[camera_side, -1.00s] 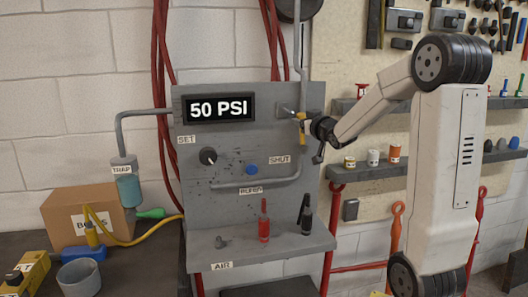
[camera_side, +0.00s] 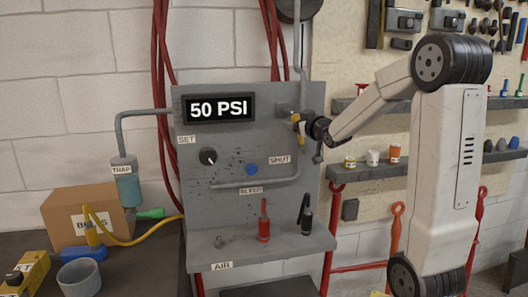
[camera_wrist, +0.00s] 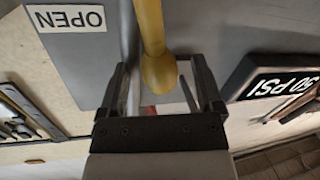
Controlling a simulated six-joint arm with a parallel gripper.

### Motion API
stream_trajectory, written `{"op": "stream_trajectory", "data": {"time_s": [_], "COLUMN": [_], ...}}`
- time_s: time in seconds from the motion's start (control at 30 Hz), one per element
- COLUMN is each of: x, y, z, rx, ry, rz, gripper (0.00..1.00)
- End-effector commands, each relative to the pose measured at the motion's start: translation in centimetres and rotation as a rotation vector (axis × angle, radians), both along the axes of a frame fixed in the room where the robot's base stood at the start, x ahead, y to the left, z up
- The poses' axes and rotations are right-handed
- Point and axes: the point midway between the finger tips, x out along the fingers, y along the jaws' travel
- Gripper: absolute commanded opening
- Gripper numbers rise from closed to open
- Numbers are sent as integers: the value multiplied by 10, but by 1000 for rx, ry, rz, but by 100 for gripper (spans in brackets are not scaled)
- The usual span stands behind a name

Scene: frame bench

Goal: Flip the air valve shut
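The air valve's yellow handle (camera_side: 296,118) shows at the panel's upper right in the side view, partly hidden by my gripper (camera_side: 308,126). In the wrist view the yellow lever (camera_wrist: 151,30) comes down from the top edge and ends in a round knob. My gripper (camera_wrist: 160,82) has its two dark fingers apart, one on each side of the knob, with visible gaps. I cannot tell how deep the knob sits between them. The SHUT label (camera_side: 280,160) is below the valve. The OPEN label (camera_wrist: 67,18) appears upside down beside the lever in the wrist view.
The grey panel (camera_side: 230,143) carries a display (camera_side: 219,109) reading 50 PSI, a black knob (camera_side: 208,156), a blue button (camera_side: 252,169) and a pipe. A red bottle (camera_side: 264,222) and a dark bottle (camera_side: 306,215) stand on its shelf.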

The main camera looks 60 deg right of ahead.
Motion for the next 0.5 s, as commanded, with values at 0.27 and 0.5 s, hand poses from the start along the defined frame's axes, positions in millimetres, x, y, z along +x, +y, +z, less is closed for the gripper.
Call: {"op": "stream_trajectory", "data": {"time_s": [0.27,0.5], "x": [-4,-19], "y": [2,12], "z": [0,2], "rx": [1,-1], "ry": [0,-1], "rz": [-1,-1], "gripper": [84,84]}}
